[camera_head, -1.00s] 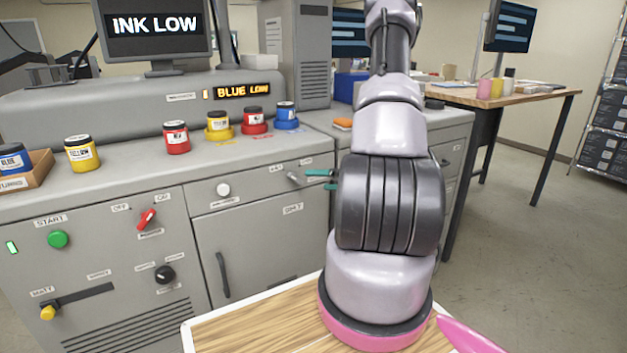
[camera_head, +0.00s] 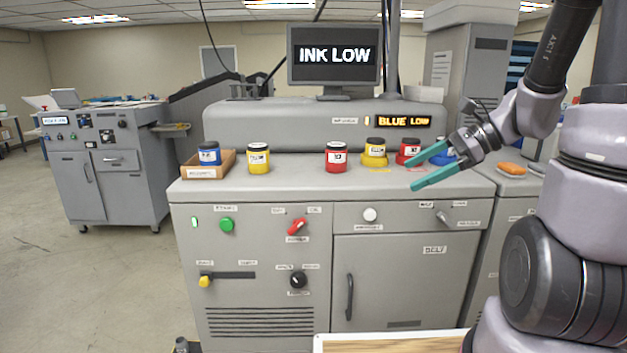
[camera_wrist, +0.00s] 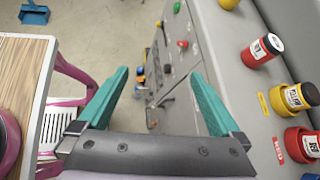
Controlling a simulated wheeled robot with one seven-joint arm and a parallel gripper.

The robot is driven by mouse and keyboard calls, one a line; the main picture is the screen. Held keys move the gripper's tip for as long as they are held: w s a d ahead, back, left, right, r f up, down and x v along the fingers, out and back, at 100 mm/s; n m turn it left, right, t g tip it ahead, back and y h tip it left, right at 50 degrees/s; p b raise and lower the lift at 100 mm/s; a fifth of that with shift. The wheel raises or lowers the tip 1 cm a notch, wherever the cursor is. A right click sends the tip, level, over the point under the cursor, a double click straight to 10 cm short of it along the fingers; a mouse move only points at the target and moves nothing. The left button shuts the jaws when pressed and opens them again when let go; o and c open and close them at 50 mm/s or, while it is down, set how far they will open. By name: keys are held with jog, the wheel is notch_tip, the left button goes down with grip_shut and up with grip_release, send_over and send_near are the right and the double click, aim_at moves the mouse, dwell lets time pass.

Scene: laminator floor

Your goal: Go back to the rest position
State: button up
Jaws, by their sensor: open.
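My gripper (camera_head: 426,166) has two teal fingers and is open and empty. In the head view it hangs in the air in front of the machine's right part, its fingers pointing left. It partly covers the blue ink jar (camera_head: 443,153) at the right end of the row. In the wrist view my gripper (camera_wrist: 158,95) has its fingers spread, with floor and the machine's front panel between them and nothing held.
The grey machine (camera_head: 290,187) carries a red jar (camera_head: 336,157), a yellow jar (camera_head: 258,158) and a cardboard box (camera_head: 208,168) with a blue jar. Its screen (camera_head: 334,55) reads INK LOW. A grey cabinet (camera_head: 105,165) stands left, with open floor (camera_head: 95,270) before it.

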jog(key=s+d+r+n+t+h, duration=0.1)
jog(key=s+r+n+t+h, duration=0.1)
jog(key=s+r+n+h, duration=0.2)
jog(key=s+d+r+n+t+h, duration=0.1)
jog(key=s+r+n+h, duration=0.3)
jog(key=r+n, duration=0.4)
jog(key=shift+s+d+r+n+t+h, duration=0.25)
jog(key=shift+n+t, duration=0.25)
jog(key=shift+n, duration=0.7)
